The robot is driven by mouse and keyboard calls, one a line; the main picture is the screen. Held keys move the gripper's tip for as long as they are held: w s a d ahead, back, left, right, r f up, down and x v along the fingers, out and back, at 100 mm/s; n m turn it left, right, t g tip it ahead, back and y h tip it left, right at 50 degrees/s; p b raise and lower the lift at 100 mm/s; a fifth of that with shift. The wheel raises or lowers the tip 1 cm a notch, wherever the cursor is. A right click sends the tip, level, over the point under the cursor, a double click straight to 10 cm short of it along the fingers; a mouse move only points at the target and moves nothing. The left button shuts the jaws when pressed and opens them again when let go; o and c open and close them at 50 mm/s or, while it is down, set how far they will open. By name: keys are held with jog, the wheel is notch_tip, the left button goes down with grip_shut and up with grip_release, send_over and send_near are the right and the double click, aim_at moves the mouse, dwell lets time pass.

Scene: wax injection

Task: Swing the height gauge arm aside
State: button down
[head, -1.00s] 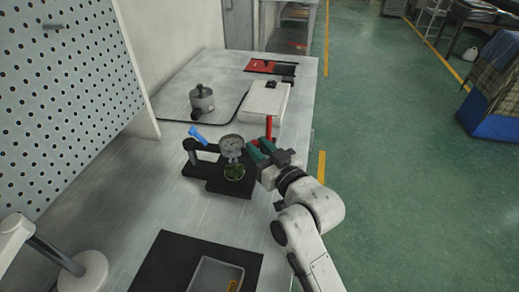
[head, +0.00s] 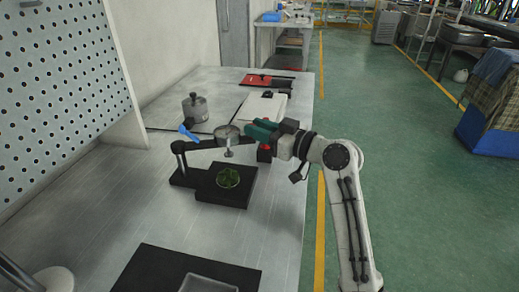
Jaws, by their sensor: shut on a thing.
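The height gauge stands on a black base (head: 222,196) with a post at its left. The gauge arm (head: 202,143) reaches right from the post, with a blue lever (head: 188,132) on the post. A round dial (head: 228,131) is on the arm, seen almost edge-on. Its stem points down, above a round green piece (head: 228,178) on the base, with a visible gap. My gripper (head: 250,132), with teal fingers, is just right of the dial. It is shut at the arm's free end; the fingers hide the exact contact.
A grey lidded pot (head: 195,107) and a white box (head: 264,105) stand behind the gauge. A small red part (head: 264,147) is just below my gripper. A tray (head: 205,284) on a black mat (head: 160,265) lies in front. A perforated panel (head: 60,100) borders the left.

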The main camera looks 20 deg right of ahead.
jog(key=shift+w+d+n+g+y+b, duration=0.15)
jog(key=shift+w+n+g+y+b, duration=0.3)
jog(key=shift+w+b, duration=0.2)
jog(key=shift+w+d+n+g+y+b, duration=0.15)
jog(key=shift+w+n+g+y+b, duration=0.15)
jog(key=shift+w+y+b, duration=0.3)
jog(key=c, duration=0.9)
grip_release()
jog(key=shift+c, duration=0.2)
jog(key=v, duration=1)
jog(key=shift+s+d, duration=0.2)
jog(key=shift+s, duration=0.15)
jog(key=shift+c, duration=0.2)
